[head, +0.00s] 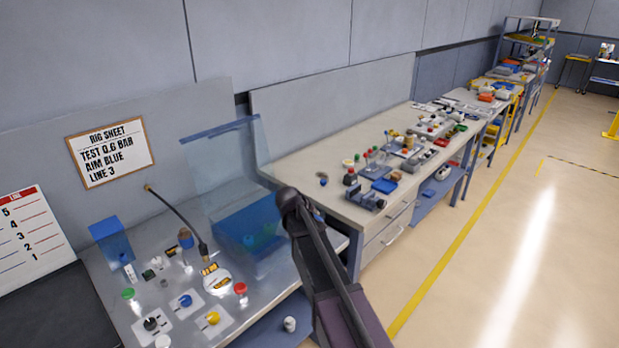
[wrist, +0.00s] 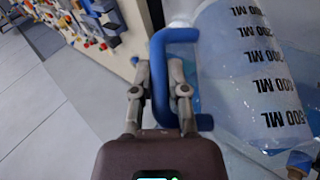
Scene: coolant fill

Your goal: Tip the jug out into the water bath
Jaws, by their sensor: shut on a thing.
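The jug (wrist: 245,70) is clear, with black ML markings and a blue handle (wrist: 160,85), on the right of the wrist view. My gripper (wrist: 160,75) is shut on the handle, one finger on each side. The jug looks slanted in this view; I cannot tell its true tilt or see liquid leaving it. In the head view I cannot make out the jug or my gripper's fingers. A blue, see-through-looking tank, apparently the water bath (head: 238,228), stands on the left bench beside my arm, with something green faintly visible inside it.
A clear upright screen (head: 215,165) with a blue top bar stands at the bath. A cluttered bench (head: 300,165) lies to the right. Floor beyond the yellow line is open.

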